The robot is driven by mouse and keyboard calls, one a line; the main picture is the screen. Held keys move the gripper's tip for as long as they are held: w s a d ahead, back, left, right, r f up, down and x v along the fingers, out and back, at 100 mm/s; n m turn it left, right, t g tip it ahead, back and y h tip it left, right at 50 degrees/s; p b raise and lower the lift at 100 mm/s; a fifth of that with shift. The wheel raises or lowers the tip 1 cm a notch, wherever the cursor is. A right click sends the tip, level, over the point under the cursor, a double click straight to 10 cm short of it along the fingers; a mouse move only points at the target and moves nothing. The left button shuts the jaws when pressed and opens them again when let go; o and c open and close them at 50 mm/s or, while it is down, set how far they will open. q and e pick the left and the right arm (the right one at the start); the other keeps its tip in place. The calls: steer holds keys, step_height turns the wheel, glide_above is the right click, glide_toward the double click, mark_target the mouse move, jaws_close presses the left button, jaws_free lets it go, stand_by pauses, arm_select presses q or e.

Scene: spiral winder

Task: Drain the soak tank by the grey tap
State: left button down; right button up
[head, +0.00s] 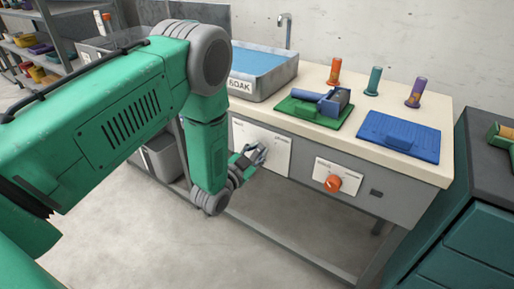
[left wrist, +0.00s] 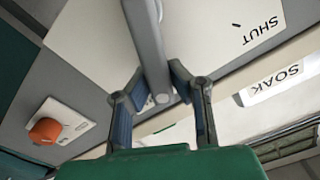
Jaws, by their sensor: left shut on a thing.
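The soak tank (head: 257,87), a grey basin labelled SOAK with blue liquid in it, stands on the bench top. Its label (left wrist: 275,84) also shows in the left wrist view. My left gripper (head: 254,155) is at a white panel (head: 275,146) on the bench front, below the tank. In the left wrist view the grey tap lever (left wrist: 148,45) runs down between my fingers, and my left gripper (left wrist: 163,99) is shut on its end. The word SHUT is printed on the panel beside the lever. In the head view my gripper hides most of the lever. My right gripper is out of view.
An orange knob (head: 333,183) sits on a white plate to the right. A green board (head: 307,112) with a blue tool, a blue mat (head: 398,136) and three upright coloured pegs are on the bench top. A grey bin (head: 165,158) stands left, behind my arm. Teal drawers stand right.

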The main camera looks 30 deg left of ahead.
arm_select(q)
steer(key=shift+s+d+f+m, duration=0.15)
steer(key=shift+f+m, duration=0.15)
steer(key=c, duration=1.4)
jaws_free()
steer(key=shift+c, duration=0.2)
steer(key=shift+r, duration=0.15)
steer(key=shift+s, duration=0.1)
steer(key=s+a, duration=0.1)
steer(key=s, duration=1)
steer(key=shift+s, duration=0.4)
